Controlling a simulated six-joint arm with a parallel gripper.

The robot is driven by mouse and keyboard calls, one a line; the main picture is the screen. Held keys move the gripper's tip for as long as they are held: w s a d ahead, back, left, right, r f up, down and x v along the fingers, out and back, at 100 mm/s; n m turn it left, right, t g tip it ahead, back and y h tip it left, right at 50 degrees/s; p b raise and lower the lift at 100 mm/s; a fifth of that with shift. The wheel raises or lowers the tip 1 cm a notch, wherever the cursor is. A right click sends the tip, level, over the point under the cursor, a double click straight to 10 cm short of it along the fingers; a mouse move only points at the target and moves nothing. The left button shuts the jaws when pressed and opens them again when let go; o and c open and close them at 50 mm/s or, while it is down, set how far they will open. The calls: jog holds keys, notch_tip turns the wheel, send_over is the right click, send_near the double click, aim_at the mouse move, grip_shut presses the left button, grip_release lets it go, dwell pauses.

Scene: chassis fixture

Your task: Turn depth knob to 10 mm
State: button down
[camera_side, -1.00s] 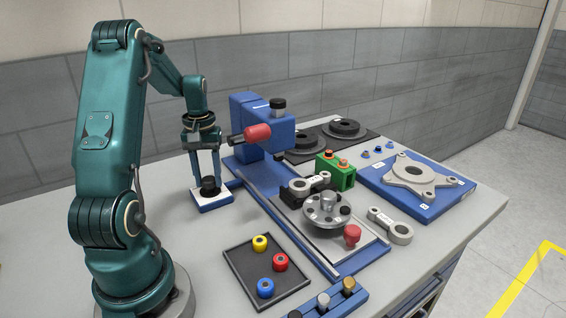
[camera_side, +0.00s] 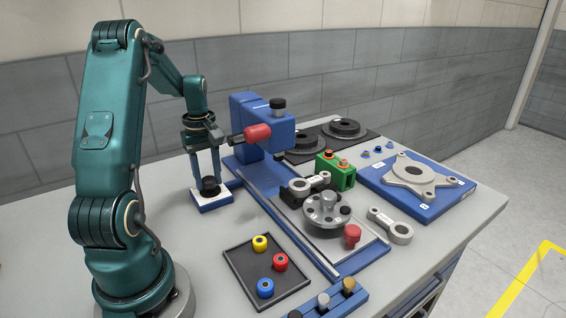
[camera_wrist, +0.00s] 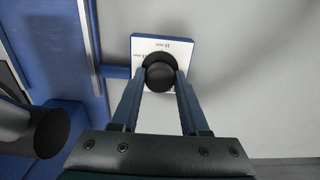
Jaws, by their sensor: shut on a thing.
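The black depth knob (camera_side: 210,186) stands on a small blue block with a white label plate (camera_side: 222,200), left of the blue fixture. My gripper (camera_side: 207,178) points straight down over it, with its fingers shut on the knob's sides. In the wrist view the knob (camera_wrist: 160,74) sits between the two fingertips (camera_wrist: 161,82). The plate (camera_wrist: 142,46) shows a printed "10 mm" near its top edge and another, partly hidden mark at the left of the knob. I cannot make out a pointer on the knob.
The blue press body (camera_side: 262,130) with a red-tipped handle (camera_side: 257,133) stands close right of my gripper. A dark tray (camera_side: 240,259) with coloured bushings lies in front. A round grey turntable (camera_side: 325,222) sits on the fixture. The bench left of the knob is clear.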

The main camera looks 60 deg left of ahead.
jog(key=shift+n, duration=0.5)
jog(key=n, duration=0.3)
jog(key=shift+n, duration=0.3)
jog(key=n, duration=0.3)
jog(key=shift+n, duration=0.3)
jog(key=n, duration=0.3)
